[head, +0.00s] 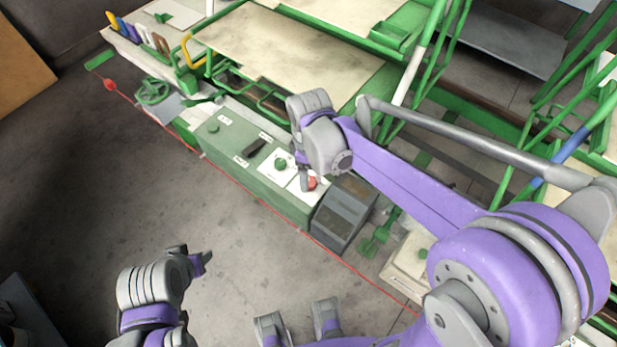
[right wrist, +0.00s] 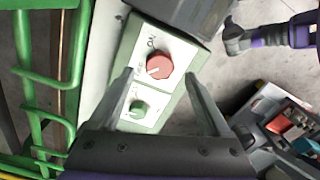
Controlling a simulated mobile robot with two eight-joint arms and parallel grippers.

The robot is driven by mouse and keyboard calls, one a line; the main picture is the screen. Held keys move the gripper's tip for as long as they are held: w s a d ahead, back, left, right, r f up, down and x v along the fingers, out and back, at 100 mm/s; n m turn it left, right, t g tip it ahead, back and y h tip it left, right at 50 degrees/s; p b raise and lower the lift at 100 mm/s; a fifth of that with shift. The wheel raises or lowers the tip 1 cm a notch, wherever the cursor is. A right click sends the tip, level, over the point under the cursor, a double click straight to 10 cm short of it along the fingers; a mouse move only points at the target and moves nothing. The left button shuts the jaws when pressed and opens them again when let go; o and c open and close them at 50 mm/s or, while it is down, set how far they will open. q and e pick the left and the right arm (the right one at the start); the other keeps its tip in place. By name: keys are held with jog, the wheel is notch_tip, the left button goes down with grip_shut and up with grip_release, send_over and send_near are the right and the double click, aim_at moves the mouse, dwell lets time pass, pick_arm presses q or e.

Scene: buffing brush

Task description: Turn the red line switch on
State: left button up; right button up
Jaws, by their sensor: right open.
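A red round switch knob (right wrist: 159,66) sits on a white plate at the end of a green control box (head: 235,160). In the right wrist view, lettering lies above and left of the knob, and a pale mark shows on its face. In the head view the red knob (head: 312,183) is partly hidden by my right gripper (head: 306,180). My right gripper (right wrist: 160,75) is open, its fingers to either side of the knob in the picture; I cannot tell whether they touch it. My left gripper (head: 203,263) hangs at the lower left, away from the box; its opening is unclear.
A green knob (right wrist: 138,108) sits beside the red one. A dark box (head: 343,212) stands at the panel's right end. A red cord (head: 250,192) runs along the machine's front. Green rails and a machine bed (head: 285,55) lie behind. The grey floor at left is clear.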

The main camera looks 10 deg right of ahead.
jog(key=shift+f, duration=1.8)
grip_shut()
